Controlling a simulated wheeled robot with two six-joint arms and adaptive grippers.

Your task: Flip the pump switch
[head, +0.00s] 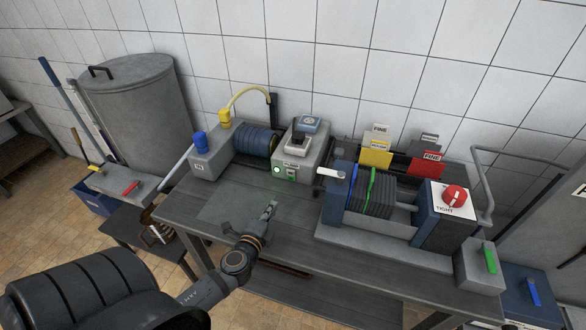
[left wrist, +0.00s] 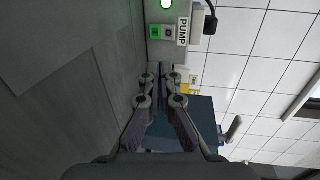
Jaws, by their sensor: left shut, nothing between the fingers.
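The pump box (head: 308,146) is a grey housing at the back of the bench, with a lit green lamp (head: 276,169) and a small green switch (head: 291,174) on its front. In the left wrist view a PUMP label (left wrist: 183,31) sits beside a green button (left wrist: 155,32) and a grey one (left wrist: 168,32); the lit lamp (left wrist: 166,4) is at the top edge. My left gripper (head: 270,210) is shut and empty, in front of the box and apart from it. In the wrist view its fingertips (left wrist: 160,72) point at the panel. My right gripper is out of view.
A plate filter with a red knob (head: 455,194) stands right of the box. Blue hose coils (head: 255,141) and a blue-capped grey unit (head: 210,155) stand left. Red and yellow FINE packs (head: 376,153) are behind. The bench front (head: 235,205) is clear.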

